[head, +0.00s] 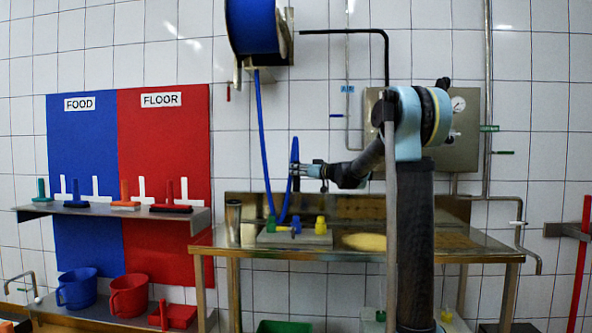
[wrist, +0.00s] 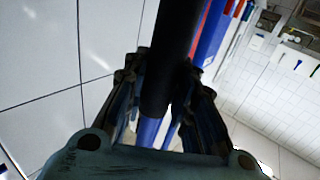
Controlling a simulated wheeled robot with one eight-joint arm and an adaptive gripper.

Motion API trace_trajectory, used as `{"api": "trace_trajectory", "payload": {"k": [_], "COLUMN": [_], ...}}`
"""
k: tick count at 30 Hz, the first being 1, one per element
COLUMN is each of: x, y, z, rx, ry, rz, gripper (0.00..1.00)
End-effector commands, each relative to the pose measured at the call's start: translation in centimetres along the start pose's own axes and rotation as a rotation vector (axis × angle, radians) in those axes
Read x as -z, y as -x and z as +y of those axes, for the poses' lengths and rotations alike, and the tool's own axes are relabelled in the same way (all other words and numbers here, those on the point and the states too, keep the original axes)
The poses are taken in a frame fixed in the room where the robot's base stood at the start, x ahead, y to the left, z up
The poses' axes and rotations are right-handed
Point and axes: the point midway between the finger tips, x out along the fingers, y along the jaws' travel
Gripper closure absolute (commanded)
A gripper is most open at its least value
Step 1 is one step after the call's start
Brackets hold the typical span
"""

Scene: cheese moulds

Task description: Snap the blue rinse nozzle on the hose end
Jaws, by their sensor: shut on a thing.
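My gripper (head: 297,170) is shut on the blue hose (head: 265,140) near its end, above the bench. The hose hangs from the reel, loops near the bench top and rises to my gripper; its end (head: 295,148) points up above the fingers. In the wrist view, a dark cylindrical part (wrist: 172,55) lies between the fingers, with blue below it. The blue rinse nozzle (head: 296,225) appears to stand on a grey block (head: 305,241), below my gripper and apart from it. Its fine shape is too small to tell.
A green nozzle (head: 271,223) and a yellow one (head: 320,225) flank the blue one. A metal cup (head: 233,221) stands left of the block and a yellowish piece (head: 364,242) lies right on the steel bench (head: 450,240). The hose reel (head: 252,25) is above.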

Motion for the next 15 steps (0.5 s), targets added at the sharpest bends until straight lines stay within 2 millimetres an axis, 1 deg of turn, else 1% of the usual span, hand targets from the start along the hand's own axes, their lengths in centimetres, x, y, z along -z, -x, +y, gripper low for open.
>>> {"api": "trace_trajectory", "payload": {"k": [5,15], "x": [-1.1,-4.2], "y": [-0.3,-0.6], "z": [-0.4,-0.8], "rx": [0.005,0.01], "ry": [0.0,0.0], "rz": [0.0,0.0], "gripper": [1.0,1.0]}}
